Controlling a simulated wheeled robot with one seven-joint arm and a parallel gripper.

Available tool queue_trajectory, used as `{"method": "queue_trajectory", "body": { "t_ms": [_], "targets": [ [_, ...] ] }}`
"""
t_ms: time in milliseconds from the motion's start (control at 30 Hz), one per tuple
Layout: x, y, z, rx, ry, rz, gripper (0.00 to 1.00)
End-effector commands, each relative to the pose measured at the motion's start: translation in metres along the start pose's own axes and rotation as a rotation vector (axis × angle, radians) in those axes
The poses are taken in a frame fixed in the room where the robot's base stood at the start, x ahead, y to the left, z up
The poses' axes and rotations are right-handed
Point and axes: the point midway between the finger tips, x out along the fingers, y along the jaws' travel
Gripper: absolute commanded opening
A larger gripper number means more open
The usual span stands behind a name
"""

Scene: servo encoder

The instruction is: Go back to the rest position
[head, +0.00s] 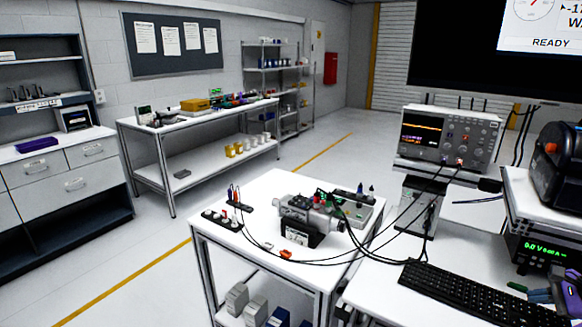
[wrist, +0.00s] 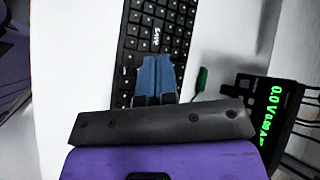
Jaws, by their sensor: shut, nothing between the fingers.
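My gripper (wrist: 157,78) shows in the wrist view, with two blue fingertips pressed together and nothing between them. It is over the black keyboard (wrist: 160,30) on the white desk, and the fingers hide some of the keys. Its dark bar and purple body fill the bottom of that view. The keyboard also lies at the lower right of the head view (head: 480,298).
A power supply with green digits (wrist: 272,110) stands right of my gripper, near a green lead (wrist: 200,80). Open floor lies left of the cart.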

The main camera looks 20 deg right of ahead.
Motion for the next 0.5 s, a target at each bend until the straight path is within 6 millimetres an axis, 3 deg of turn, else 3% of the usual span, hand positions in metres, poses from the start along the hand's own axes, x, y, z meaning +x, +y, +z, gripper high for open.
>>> {"method": "queue_trajectory", "body": {
  "t_ms": [167,500],
  "targets": [
    [0.006,-0.018,0.025,-0.107,0.001,0.091,0.00],
    [0.017,-0.064,0.114,-0.444,0.014,0.340,0.00]
  ]
}}
